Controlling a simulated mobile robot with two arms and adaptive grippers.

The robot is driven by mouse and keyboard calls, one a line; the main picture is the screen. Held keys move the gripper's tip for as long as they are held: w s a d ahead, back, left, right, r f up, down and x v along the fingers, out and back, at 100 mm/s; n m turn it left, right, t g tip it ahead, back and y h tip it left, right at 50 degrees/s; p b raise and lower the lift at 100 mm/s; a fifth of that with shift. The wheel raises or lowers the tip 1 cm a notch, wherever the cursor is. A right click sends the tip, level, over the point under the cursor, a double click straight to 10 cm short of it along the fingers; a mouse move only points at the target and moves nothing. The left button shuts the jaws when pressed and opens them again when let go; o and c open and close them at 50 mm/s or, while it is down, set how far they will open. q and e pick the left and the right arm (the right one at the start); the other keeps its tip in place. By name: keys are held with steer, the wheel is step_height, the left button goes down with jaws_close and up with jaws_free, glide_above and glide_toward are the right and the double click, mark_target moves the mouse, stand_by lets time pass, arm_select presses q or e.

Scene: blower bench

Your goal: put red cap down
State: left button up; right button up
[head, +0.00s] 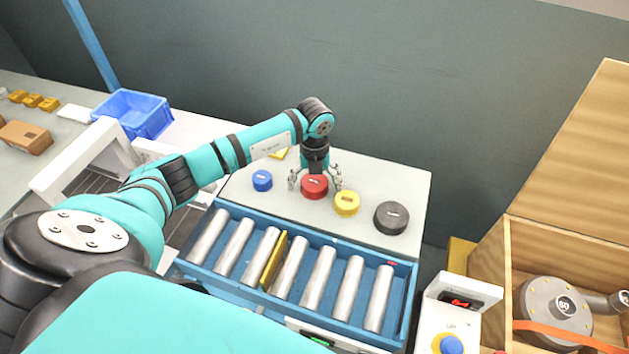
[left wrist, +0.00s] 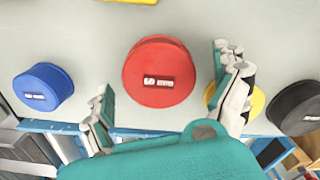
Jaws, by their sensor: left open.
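The red cap (head: 314,187) is a round disc with a small label, on the light grey bench top (head: 405,178) between the blue cap (head: 262,181) and the yellow cap (head: 347,203). My left gripper (head: 315,182) is over it with fingers spread to either side. In the left wrist view the red cap (left wrist: 160,72) is between and beyond the open fingers (left wrist: 165,100), with gaps on both sides. The right finger partly hides the yellow cap (left wrist: 257,103) there. My right gripper is not in view.
A black cap (head: 391,218) stands at the right of the row. In front is a blue tray (head: 408,290) with several metal cylinders and a yellow divider. A blue crate (head: 133,113) is at left; a wooden crate (head: 560,240) with a blower is at right.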

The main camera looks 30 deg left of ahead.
arm_select(q)
steer(key=c, duration=1.2)
steer(key=shift+o, duration=0.2)
